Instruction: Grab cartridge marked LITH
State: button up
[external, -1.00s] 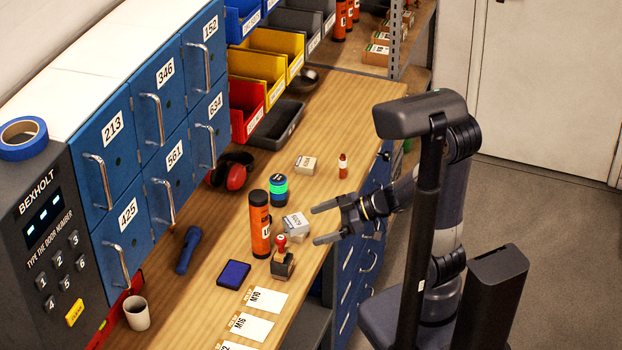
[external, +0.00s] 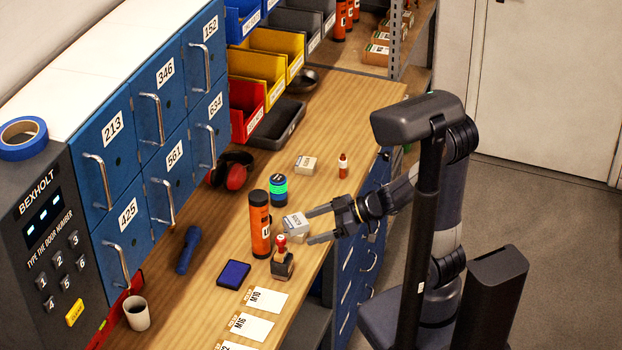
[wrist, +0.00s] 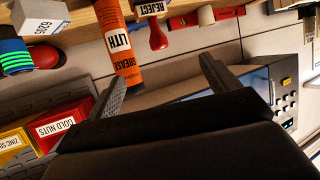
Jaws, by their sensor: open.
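The orange cartridge with a black cap (external: 259,225) stands upright on the wooden bench. In the wrist view its label reads LITH and GREASE (wrist: 118,45), and it shows ahead of the fingers, nearer the left one. My gripper (external: 314,225) is open and empty over the bench's front edge, to the right of the cartridge and apart from it. Both fingers also show in the wrist view (wrist: 165,90).
A small white and grey box (external: 296,224) and a red-handled stamp (external: 282,262) stand between my gripper and the cartridge. A black, green and blue round stack (external: 279,190) is just behind. A blue pad (external: 233,273) lies in front. Blue lockers (external: 120,210) line the left.

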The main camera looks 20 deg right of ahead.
jog(key=shift+c, duration=0.8)
jog(key=m+t+h+b, duration=0.2)
jog(key=m+t+b, duration=0.1)
send_near(259, 210)
notch_tip(259, 210, down, 2)
jog(key=w+d, duration=0.1)
jog(key=w, duration=0.2)
jog(key=shift+s+b+x, duration=0.2)
jog(key=shift+b+x, duration=0.65)
jog(key=shift+x, duration=4.2)
jog(key=shift+f, duration=0.2)
jog(key=shift+s, duration=0.1)
grip_shut()
